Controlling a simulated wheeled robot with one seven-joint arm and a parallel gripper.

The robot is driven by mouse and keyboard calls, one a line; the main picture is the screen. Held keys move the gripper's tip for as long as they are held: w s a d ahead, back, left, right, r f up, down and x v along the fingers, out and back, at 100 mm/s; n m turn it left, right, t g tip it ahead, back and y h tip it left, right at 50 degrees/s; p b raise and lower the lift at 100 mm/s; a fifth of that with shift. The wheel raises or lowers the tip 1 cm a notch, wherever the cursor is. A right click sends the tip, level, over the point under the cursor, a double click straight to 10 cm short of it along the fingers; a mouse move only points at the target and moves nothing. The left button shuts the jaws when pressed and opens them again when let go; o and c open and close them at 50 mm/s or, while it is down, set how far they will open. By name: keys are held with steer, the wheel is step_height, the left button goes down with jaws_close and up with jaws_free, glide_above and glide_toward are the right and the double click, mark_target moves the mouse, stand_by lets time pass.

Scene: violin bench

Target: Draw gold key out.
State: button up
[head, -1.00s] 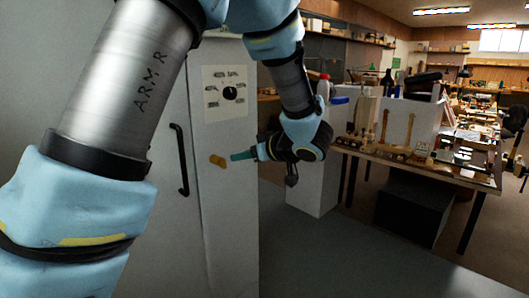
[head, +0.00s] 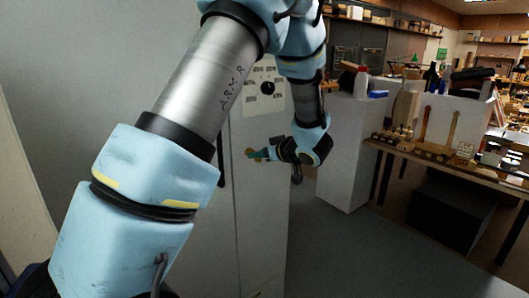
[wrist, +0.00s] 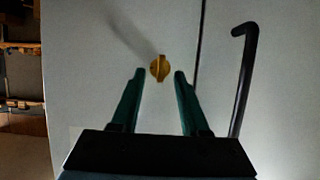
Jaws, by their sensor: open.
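The gold key (wrist: 160,68) is a small round yellow piece with a raised bar down its middle, set in the pale front of a cabinet (wrist: 95,60). My gripper (wrist: 160,73) is open, with one finger on each side of the key in the picture. Nothing is between the fingers, and the key appears at or just beyond the tips. I cannot tell whether either finger touches it.
A black bar handle (wrist: 243,80) stands out from the cabinet beside a dark vertical seam, close to the right finger. A dial panel (head: 264,88) is above the key. A wooden bench (head: 440,158) with tools is at the right. Grey floor lies open in front.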

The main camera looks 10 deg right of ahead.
jaws_close()
stand_by(0.3)
stand_by(0.6)
stand_by(0.5)
